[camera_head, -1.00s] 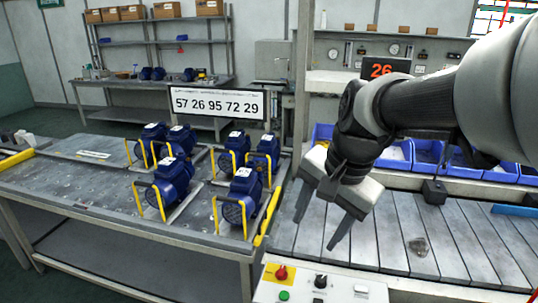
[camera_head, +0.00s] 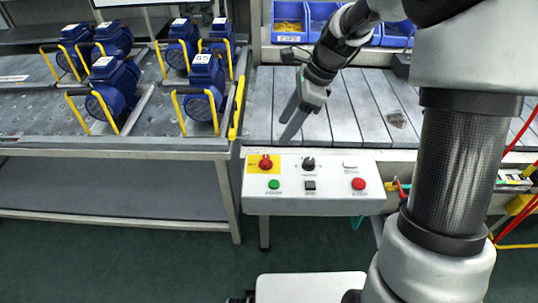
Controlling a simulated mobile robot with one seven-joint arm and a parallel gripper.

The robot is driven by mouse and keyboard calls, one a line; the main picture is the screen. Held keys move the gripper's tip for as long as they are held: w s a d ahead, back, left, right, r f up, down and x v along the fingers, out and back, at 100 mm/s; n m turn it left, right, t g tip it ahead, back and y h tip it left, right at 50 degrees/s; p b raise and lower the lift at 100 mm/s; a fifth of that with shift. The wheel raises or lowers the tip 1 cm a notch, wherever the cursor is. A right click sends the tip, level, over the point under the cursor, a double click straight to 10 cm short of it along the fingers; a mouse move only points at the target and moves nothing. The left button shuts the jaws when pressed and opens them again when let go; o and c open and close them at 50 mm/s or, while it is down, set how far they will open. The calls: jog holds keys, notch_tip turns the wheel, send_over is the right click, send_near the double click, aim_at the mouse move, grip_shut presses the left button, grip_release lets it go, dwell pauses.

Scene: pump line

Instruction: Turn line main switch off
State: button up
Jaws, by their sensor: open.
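A light grey control panel (camera_head: 330,203) sits at the front edge of the slatted conveyor. At its left end is a red rotary switch (camera_head: 265,162) on a yellow plate, which looks like the main switch; its exact pointer position is too small to read. My gripper (camera_head: 286,130) is open and empty. It hangs over the conveyor slats, behind and slightly right of the red switch, fingers pointing down and apart from the panel.
The panel also has a black knob (camera_head: 309,163), a green button (camera_head: 273,184), a black button (camera_head: 310,185) and a red button (camera_head: 358,183). Several blue pumps (camera_head: 116,83) stand on the left table. Blue bins (camera_head: 290,22) line the back. A grey lump (camera_head: 397,119) lies on the slats.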

aim_at(266, 159)
jog(key=b+x, duration=0.2)
jog(key=x, duration=1)
jog(key=shift+a+f, duration=0.1)
jog(key=shift+f, duration=0.25)
jog(key=c, duration=1.1)
jog(key=shift+o, duration=0.3)
